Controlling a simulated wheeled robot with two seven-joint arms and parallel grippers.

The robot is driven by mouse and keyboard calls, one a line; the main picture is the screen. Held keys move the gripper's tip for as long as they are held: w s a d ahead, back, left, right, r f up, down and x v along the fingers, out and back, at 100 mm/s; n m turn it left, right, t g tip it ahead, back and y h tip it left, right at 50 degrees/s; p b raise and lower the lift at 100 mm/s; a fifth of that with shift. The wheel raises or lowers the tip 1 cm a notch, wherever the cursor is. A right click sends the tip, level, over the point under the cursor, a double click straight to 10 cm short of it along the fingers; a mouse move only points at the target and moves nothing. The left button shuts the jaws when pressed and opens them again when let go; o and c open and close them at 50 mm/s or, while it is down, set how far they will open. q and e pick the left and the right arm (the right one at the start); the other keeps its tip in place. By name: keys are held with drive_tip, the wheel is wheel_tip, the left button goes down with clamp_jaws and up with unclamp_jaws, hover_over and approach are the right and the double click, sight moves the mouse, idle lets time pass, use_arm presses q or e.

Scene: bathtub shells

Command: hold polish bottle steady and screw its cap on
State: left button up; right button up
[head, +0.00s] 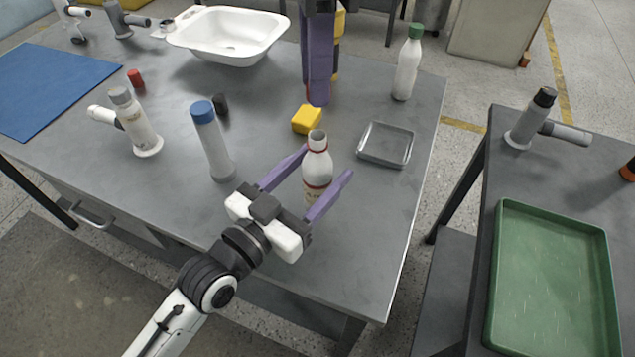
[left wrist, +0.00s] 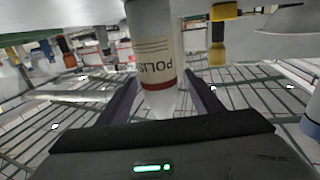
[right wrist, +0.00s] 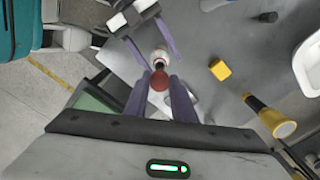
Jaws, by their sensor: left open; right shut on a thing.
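The white polish bottle (head: 317,172) stands upright on the grey table with an open neck. In the left wrist view its label (left wrist: 157,55) appears upside down. My left gripper (head: 328,162) is open, with one purple finger on each side of the bottle. My right gripper (head: 318,98) is above and behind the bottle in the head view. In the right wrist view it is shut on a dark red cap (right wrist: 159,81), apart from the bottle as far as I can tell.
A yellow block (head: 306,119), a metal tray (head: 362,150) and a blue-capped bottle (head: 211,140) stand near the polish bottle. A green-capped bottle (head: 407,65) and a white basin (head: 190,40) are farther back. The table's front right area is clear.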

use_arm(q)
drive_tip(key=shift+w, duration=0.1)
clamp_jaws()
use_arm(e)
drive_tip(key=shift+a+f, duration=0.1)
drive_tip(key=shift+f, duration=2.4)
drive_tip(key=shift+f, duration=0.9)
drive_tip(key=shift+f, duration=0.55)
